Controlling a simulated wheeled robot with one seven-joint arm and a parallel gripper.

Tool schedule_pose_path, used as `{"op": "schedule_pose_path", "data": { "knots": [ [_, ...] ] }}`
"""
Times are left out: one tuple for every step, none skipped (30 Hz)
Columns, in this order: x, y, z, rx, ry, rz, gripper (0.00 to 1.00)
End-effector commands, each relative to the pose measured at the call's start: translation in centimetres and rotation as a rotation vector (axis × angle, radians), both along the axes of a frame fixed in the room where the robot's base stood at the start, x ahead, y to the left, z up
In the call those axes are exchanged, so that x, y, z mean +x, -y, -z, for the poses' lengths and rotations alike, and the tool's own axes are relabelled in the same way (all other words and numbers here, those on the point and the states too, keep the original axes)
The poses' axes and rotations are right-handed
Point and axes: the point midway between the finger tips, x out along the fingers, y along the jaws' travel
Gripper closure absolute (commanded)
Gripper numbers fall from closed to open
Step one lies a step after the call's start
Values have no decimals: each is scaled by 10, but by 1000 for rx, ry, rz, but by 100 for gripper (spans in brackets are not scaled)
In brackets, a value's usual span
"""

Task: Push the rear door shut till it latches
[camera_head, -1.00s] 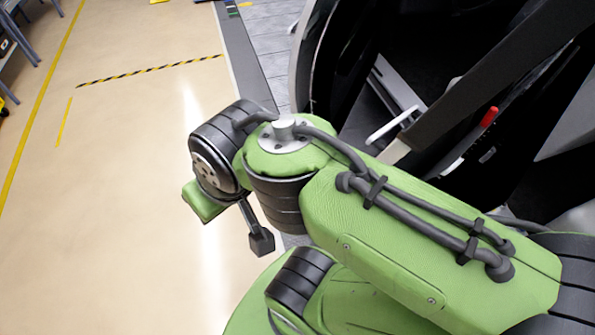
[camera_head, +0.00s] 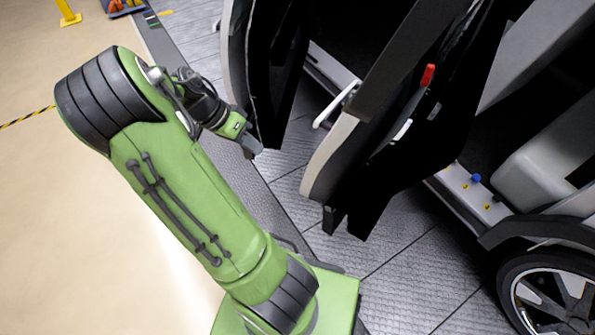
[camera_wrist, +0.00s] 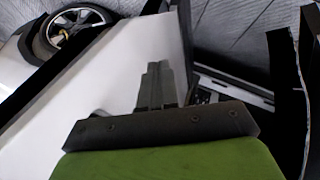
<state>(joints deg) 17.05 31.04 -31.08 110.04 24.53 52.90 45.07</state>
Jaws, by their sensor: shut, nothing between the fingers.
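The rear door (camera_head: 330,160) of the car stands wide open in the middle of the head view, its dark inner side facing right. My gripper (camera_head: 256,149) is at the left, beside the lower edge of the open front door (camera_head: 237,65), in front of the gap between the two doors. In the wrist view my shut, empty gripper (camera_wrist: 155,68) points towards the pale outer face of the rear door (camera_wrist: 105,85). It seems apart from that door in the head view. The latch is not clearly visible.
The rear wheel (camera_head: 550,295) and a sill with small coloured caps (camera_head: 470,185) lie to the right. The grey tiled floor (camera_head: 400,270) below the rear door is clear. The beige floor (camera_head: 35,200) at the left is open.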

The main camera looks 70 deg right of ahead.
Motion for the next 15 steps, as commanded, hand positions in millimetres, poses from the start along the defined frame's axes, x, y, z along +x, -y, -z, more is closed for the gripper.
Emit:
{"op": "schedule_pose_path", "data": {
  "knots": [
    [-7,9,6,-29,-33,48,100],
    [-10,12,8,-42,-44,68,100],
    [-12,15,9,-54,-53,85,100],
    [-14,16,10,-58,-57,92,100],
    [-15,17,12,-60,-58,94,100],
    [-17,18,15,-60,-58,94,100],
    [-20,18,18,-58,-58,93,100],
    [-22,19,23,-57,-59,93,100],
    [-27,20,29,-57,-58,93,100],
    [-31,21,35,-57,-58,94,100],
    [-34,22,40,-56,-59,93,100],
    [-39,24,48,-56,-58,92,100],
    [-43,25,53,-55,-58,93,100],
    [-47,27,59,-55,-58,91,100],
    [-52,28,66,-55,-59,92,100]
  ]
}}
